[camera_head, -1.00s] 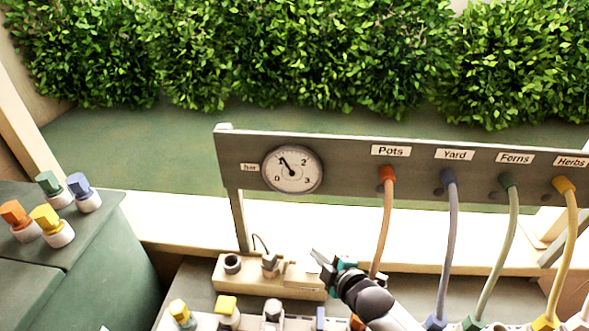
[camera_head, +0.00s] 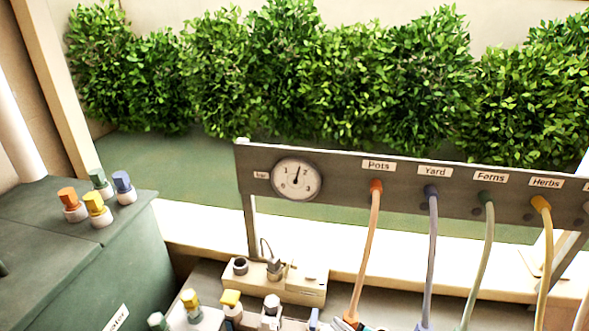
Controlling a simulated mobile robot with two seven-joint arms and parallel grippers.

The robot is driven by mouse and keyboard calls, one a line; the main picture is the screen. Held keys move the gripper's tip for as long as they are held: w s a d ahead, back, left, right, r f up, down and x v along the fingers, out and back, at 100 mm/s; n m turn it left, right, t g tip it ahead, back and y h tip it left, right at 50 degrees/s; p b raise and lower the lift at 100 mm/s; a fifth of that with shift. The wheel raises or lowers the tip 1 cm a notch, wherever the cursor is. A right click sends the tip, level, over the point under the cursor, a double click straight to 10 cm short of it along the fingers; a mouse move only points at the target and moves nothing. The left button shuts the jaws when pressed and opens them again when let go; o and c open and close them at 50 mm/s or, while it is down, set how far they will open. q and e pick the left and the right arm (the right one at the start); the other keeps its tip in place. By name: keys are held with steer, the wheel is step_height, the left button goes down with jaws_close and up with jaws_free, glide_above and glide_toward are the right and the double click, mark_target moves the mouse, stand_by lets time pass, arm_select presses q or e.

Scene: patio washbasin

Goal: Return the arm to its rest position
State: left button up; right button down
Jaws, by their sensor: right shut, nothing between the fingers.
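Only the tip of my right gripper (camera_head: 346,326) shows, at the bottom edge, shut and empty. It is by the lower end of the orange Pots hose (camera_head: 365,250), and I cannot tell whether they touch. My left gripper is out of view. The round gauge (camera_head: 297,180) on the grey panel (camera_head: 400,193) has its needle between 1 and 2. The Yard hose (camera_head: 433,255), Ferns hose (camera_head: 480,265) and Herbs hose (camera_head: 545,265) hang from the panel.
Several coloured-top fittings (camera_head: 96,209) stand on the green cabinet (camera_head: 40,230) at left. A beige block (camera_head: 303,283) with a dark plug (camera_head: 274,269) sits below the gauge. More capped fittings (camera_head: 231,306) line the bottom edge. A hedge (camera_head: 300,80) stands behind.

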steer(key=s+d+r+m+g+h, duration=0.15)
steer(key=s+m, duration=0.25)
steer(key=s, duration=0.4)
steer(key=s+d+r+m+g+h, duration=0.1)
steer(key=s+d+r+m+g, duration=0.2)
steer(key=s, duration=0.4)
steer(key=s+d+r+m+g+h, duration=0.1)
steer(key=s+d+m+g, duration=0.2)
steer(key=s, duration=0.5)
step_height(320, 180, down, 33)
steer(key=s+m+b, duration=0.1)
steer(key=s+b, duration=0.1)
steer(key=b, duration=0.7)
arm_select(q)
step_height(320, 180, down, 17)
steer(key=b, duration=0.8)
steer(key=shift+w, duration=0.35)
arm_select(e)
steer(key=s+d+f+g, duration=0.1)
steer(key=s+f+g, duration=0.1)
steer(key=s+f, duration=1.3)
step_height(320, 180, down, 5)
steer(key=shift+d+f, duration=0.1)
steer(key=shift+d, duration=0.3)
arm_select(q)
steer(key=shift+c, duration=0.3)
arm_select(e)
steer(key=shift+s, duration=0.1)
